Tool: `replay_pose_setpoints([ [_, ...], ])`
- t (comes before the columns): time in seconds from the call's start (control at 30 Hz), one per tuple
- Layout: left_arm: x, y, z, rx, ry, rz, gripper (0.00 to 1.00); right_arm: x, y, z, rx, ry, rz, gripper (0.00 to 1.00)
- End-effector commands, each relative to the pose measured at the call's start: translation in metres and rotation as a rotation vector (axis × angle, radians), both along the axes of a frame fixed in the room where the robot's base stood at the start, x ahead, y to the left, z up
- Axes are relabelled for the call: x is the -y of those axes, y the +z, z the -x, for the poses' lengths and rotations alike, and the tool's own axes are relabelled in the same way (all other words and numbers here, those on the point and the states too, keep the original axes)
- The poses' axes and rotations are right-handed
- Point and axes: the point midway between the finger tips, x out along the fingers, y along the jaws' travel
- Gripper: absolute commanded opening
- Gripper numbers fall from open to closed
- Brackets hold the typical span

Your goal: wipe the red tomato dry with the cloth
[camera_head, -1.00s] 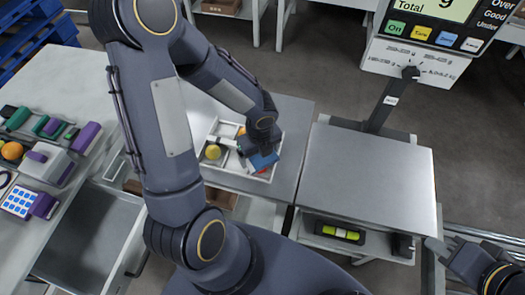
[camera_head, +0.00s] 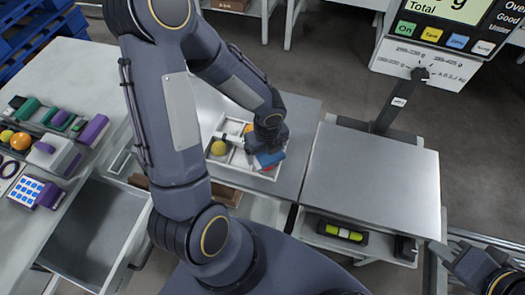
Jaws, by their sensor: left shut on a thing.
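My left gripper (camera_head: 266,146) reaches down into the white divided tray (camera_head: 245,178) and is shut on the blue cloth (camera_head: 270,158). The cloth is at the right side of the tray. A small patch of the red tomato (camera_head: 267,168) shows at the cloth's lower edge; the rest is hidden by cloth and gripper. I cannot tell how firmly the cloth touches it. My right gripper (camera_head: 447,249) is at the lower right, away from the tray, with its fingers apart and nothing seen between them.
A yellow tomato (camera_head: 218,148) sits in the tray's left part, and something orange (camera_head: 248,128) shows at its back. A scale with a bare metal plate (camera_head: 372,185) stands to the right. Tools and a keypad (camera_head: 28,191) lie on the left bench, above an open drawer (camera_head: 92,225).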

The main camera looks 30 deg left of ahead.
Motion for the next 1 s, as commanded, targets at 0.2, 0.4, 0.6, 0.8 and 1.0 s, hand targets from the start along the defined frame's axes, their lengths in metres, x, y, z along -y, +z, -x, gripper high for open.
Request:
replay_pose_setpoints([
  [0.2,0.004,-0.003,-0.004,-0.014,0.001,-0.004,0.58,0.0,0.0,0.0,0.0,0.0,0.0,0.16],
  [0.4,0.005,-0.003,-0.006,-0.011,0.001,-0.003,0.58,0.0,0.0,0.0,0.0,0.0,0.0,0.16],
  [0.6,0.005,0.0,-0.007,-0.009,0.001,-0.002,0.58,0.0,0.002,0.0,0.0,0.0,0.0,0.16],
  [0.8,0.006,0.014,-0.008,-0.007,0.001,-0.002,0.58,0.0,0.015,0.0,0.0,0.0,0.0,0.16],
  [1.0,0.006,0.031,-0.008,-0.006,0.001,-0.002,0.58,0.0,0.031,0.0,0.0,0.0,0.0,0.16],
])
